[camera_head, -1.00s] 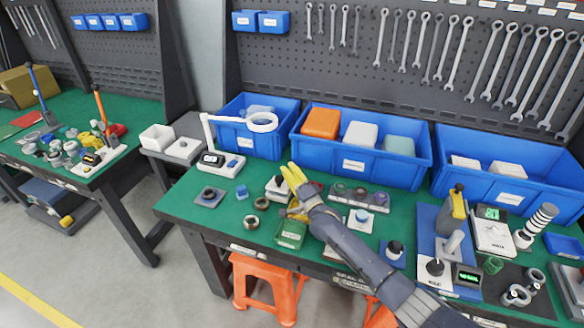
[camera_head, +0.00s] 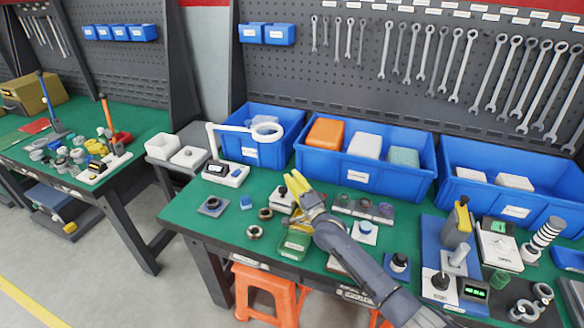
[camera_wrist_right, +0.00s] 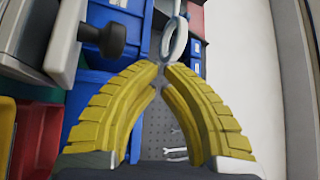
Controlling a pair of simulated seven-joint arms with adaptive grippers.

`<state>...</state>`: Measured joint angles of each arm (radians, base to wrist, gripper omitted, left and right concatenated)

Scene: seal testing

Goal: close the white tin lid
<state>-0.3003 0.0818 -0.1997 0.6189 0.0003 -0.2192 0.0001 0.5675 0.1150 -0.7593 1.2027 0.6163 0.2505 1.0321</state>
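The likely white tin is an open white box (camera_head: 161,147) with a flat white lid-like piece (camera_head: 188,157) beside it, on a small grey stand at the left in the head view. Whether the two are joined cannot be told. My right gripper (camera_head: 294,183) has yellow fingers and is over the middle of the green table, well to the right of the white box. In the right wrist view its fingertips (camera_wrist_right: 160,67) meet with nothing visible between them. My left gripper is not in view.
A white ring lamp (camera_head: 267,132) stands at the table's back left, before blue bins (camera_head: 365,178). A green tin (camera_head: 294,243), small parts and a blue fixture board (camera_head: 432,235) crowd the table. A floor gap separates the left table (camera_head: 150,122).

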